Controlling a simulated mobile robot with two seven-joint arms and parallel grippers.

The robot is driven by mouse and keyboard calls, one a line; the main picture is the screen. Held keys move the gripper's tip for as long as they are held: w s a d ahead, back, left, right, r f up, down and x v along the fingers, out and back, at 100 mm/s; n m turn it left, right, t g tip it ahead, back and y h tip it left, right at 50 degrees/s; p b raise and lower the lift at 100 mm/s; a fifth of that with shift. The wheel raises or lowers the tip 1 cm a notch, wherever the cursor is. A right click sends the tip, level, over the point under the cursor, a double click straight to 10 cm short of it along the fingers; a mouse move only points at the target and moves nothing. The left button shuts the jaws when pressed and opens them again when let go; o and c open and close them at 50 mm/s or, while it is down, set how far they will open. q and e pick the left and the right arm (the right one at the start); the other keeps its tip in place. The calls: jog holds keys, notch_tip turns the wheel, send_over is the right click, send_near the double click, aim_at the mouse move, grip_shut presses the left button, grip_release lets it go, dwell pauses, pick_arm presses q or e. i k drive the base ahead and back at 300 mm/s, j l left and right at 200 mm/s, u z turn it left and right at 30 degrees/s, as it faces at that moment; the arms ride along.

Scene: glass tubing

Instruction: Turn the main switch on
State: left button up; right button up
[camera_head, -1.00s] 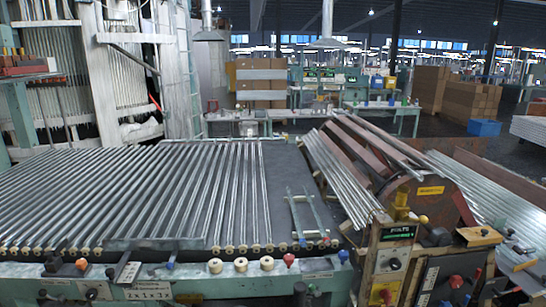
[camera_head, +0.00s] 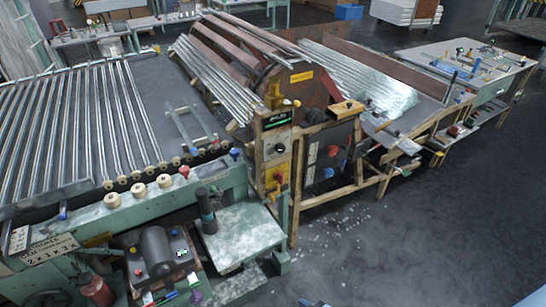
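A control post (camera_head: 272,150) stands at the centre, with a small display (camera_head: 275,120) showing green characters near its top. Below the display is a yellow panel with a red knob (camera_head: 277,178). To its right, a dark control box (camera_head: 328,155) carries a red knob (camera_head: 332,150) and a blue knob. I cannot tell which of these is the main switch, and no readable label marks it. Neither of my grippers is clearly in view.
A roller table (camera_head: 75,130) with glass tubes fills the left. A workbench (camera_head: 470,70) stands at the right.

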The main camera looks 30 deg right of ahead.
aim_at(278, 176)
jog(key=z, duration=0.8)
jog(key=k+j, duration=0.1)
jog(key=k+z, duration=0.05)
